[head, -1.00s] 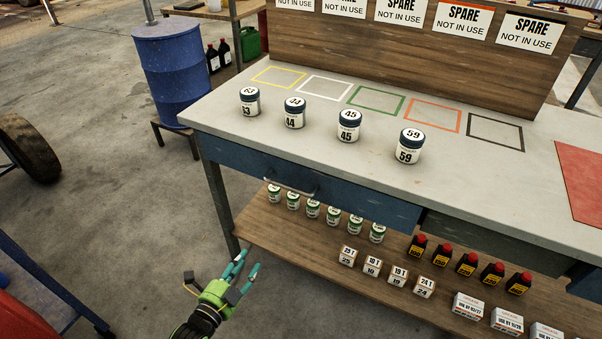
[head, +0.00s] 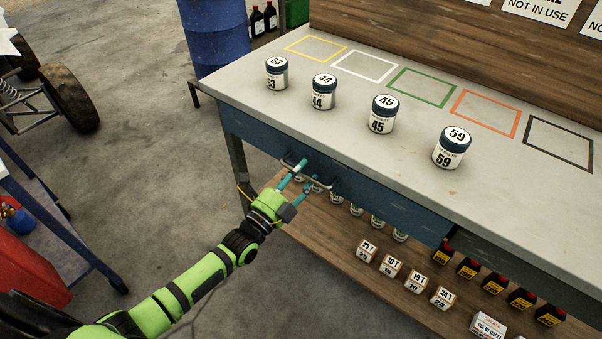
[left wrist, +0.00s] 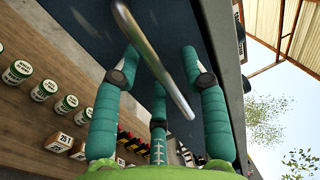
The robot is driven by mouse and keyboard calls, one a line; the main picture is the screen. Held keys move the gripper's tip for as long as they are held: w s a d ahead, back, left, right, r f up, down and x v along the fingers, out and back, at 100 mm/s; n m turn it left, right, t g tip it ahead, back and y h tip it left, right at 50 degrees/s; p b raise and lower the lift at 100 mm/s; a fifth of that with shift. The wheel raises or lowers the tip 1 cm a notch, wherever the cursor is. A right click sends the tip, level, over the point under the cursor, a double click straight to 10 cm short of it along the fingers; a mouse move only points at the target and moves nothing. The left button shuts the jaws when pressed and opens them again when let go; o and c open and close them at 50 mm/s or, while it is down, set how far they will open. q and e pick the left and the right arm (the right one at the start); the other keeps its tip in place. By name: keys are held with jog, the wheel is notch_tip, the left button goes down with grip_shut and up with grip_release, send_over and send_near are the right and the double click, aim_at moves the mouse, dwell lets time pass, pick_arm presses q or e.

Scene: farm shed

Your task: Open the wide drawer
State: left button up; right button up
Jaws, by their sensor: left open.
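The wide drawer (head: 390,200) is a blue front under the grey worktop, flush with the bench as far as I can see. Its bar handle (head: 313,177) is on the left half of that front. My left gripper (head: 300,182) is open at the handle, its teal fingers reaching toward the drawer front. In the left wrist view the metal handle (left wrist: 150,55) runs between the spread fingers (left wrist: 157,95), and the blue drawer front (left wrist: 90,25) lies behind it. I cannot tell whether the fingers touch the bar. My right gripper is not in view.
Numbered jars (head: 322,92) stand on the worktop (head: 270,110) near its front edge, above the drawer. The lower shelf (head: 330,235) holds small jars, boxes (head: 391,266) and black bottles. A blue barrel (head: 213,40) stands at the back left. Open floor lies left of the bench.

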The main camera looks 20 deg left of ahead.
pick_arm(q)
jog(key=shift+w, duration=0.15)
grip_shut()
jog(key=r+p+v, duration=0.2)
jog(key=p+v, duration=0.1)
jog(key=v, duration=0.7)
jog(key=r+p+v, duration=0.2)
jog(key=p+v, duration=0.1)
jog(key=v, duration=0.8)
jog(key=s+r+p+v, duration=0.1)
jog(key=r+p+v, duration=0.1)
jog(key=v, duration=0.8)
jog(key=shift+s+p, duration=0.3)
jog(key=shift+p, duration=0.15)
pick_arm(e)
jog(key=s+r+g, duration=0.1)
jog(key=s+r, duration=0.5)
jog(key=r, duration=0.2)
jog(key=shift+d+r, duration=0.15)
pick_arm(q)
jog(key=shift+a, duration=0.15)
